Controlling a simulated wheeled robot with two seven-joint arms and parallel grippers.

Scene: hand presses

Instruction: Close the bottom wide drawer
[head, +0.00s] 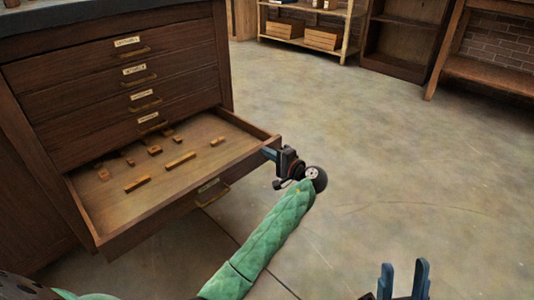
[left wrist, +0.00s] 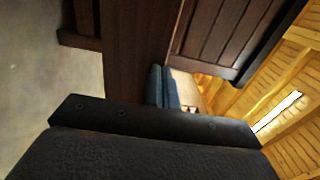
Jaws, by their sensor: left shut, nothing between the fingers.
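The bottom wide drawer (head: 160,207) of the dark wooden cabinet is pulled out, with several small wooden pieces lying inside. Its front carries a label and a handle (head: 213,196). My left gripper (head: 270,154) is shut and empty at the right front corner of the drawer. Its fingertips appear at or very close to the wood there; I cannot tell whether they touch. In the left wrist view the shut blue fingers (left wrist: 161,87) lie against the view of a brown wooden panel (left wrist: 136,50). My right gripper (head: 404,280) is open and empty over the floor at the bottom right.
Several drawers above (head: 135,75) are shut in the cabinet. A low shelf with wooden boxes (head: 322,38) and a dark bookcase (head: 400,38) stand at the back. A wooden bench (head: 495,78) is at the far right. The concrete floor (head: 400,150) right of the drawer is clear.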

